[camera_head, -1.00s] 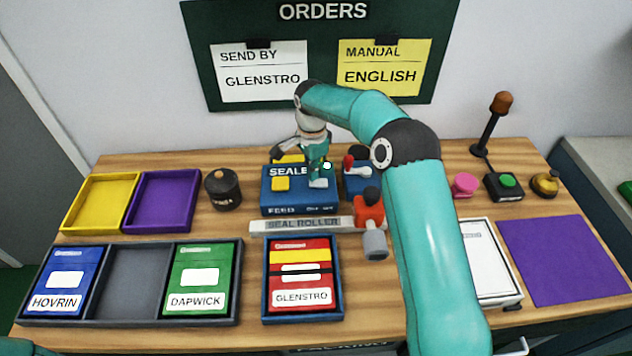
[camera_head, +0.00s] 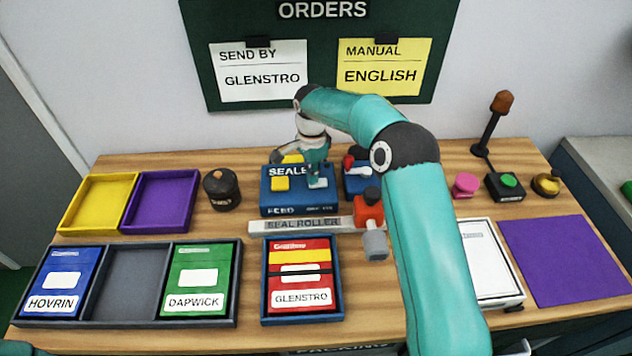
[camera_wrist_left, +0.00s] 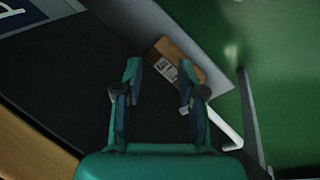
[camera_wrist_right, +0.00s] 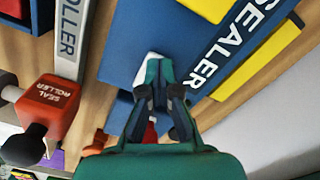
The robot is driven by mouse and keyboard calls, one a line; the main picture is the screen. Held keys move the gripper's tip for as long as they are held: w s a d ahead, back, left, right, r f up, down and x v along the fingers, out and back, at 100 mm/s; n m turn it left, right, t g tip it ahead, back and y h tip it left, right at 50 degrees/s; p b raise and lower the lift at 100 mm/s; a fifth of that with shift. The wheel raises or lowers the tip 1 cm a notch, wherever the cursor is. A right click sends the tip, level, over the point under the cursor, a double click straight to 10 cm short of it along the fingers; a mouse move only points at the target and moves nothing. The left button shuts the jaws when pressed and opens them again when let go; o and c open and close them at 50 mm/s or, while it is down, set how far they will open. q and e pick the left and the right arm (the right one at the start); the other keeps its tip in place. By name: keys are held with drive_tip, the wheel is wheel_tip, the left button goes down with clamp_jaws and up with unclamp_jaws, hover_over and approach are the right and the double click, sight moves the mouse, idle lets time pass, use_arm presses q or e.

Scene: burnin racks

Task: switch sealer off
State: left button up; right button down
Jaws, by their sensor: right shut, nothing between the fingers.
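The sealer (camera_head: 284,198) is a blue box at the back middle of the table, with a yellow button and "SEALER" and "FEED" lettering. My right gripper (camera_head: 318,180) is shut and empty, pointing down at the right part of its top. In the right wrist view the sealer (camera_wrist_right: 130,35) lies under the closed fingertips (camera_wrist_right: 158,90). A small white part (camera_wrist_right: 150,62) shows right at the tips, partly hidden by them; contact and its switch position cannot be told. My left gripper (camera_wrist_left: 160,78) is open and empty in the left wrist view, away from the sealer.
The seal roller (camera_head: 300,224) with its red and grey handle (camera_head: 369,212) lies in front of the sealer. A blue unit with a red lever (camera_head: 350,162) stands to the right. The Glenstro tray (camera_head: 266,300) is nearer. A cardboard box (camera_wrist_left: 178,62) lies below my left gripper.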

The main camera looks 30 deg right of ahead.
drive_tip(key=shift+f, duration=0.1)
drive_tip(key=shift+r+p, duration=2.55)
drive_tip(key=shift+r, duration=0.95)
